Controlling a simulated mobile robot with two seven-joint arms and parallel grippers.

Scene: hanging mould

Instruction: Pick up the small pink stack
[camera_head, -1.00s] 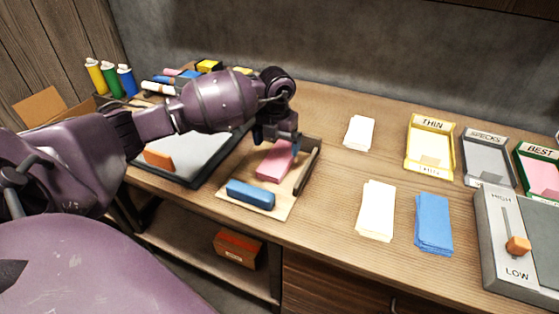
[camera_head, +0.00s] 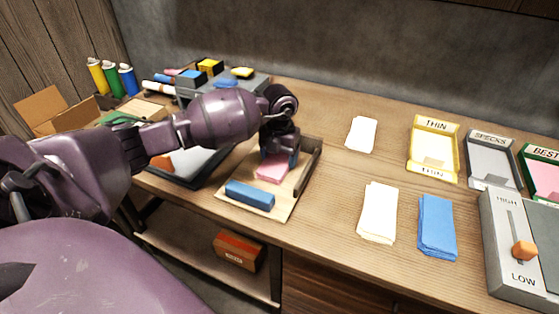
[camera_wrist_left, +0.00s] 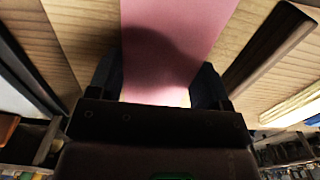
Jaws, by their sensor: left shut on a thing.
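The small pink stack (camera_head: 270,172) lies on a light wooden tray (camera_head: 284,192), behind a blue block. My left gripper (camera_head: 280,158) reaches down over its far end and is shut on it. In the left wrist view the pink stack (camera_wrist_left: 170,45) runs between the two dark fingers (camera_wrist_left: 160,88). The gripper hides the far end of the stack in the head view. I cannot tell whether the stack is clear of the tray. My right gripper is not in view.
The blue block (camera_head: 250,194) sits at the tray's near edge. A raised dark rail (camera_head: 308,166) stands on the tray's right side. White slips (camera_head: 378,212) and blue slips (camera_head: 437,226) lie to the right. A dark-framed board (camera_head: 200,165) lies left.

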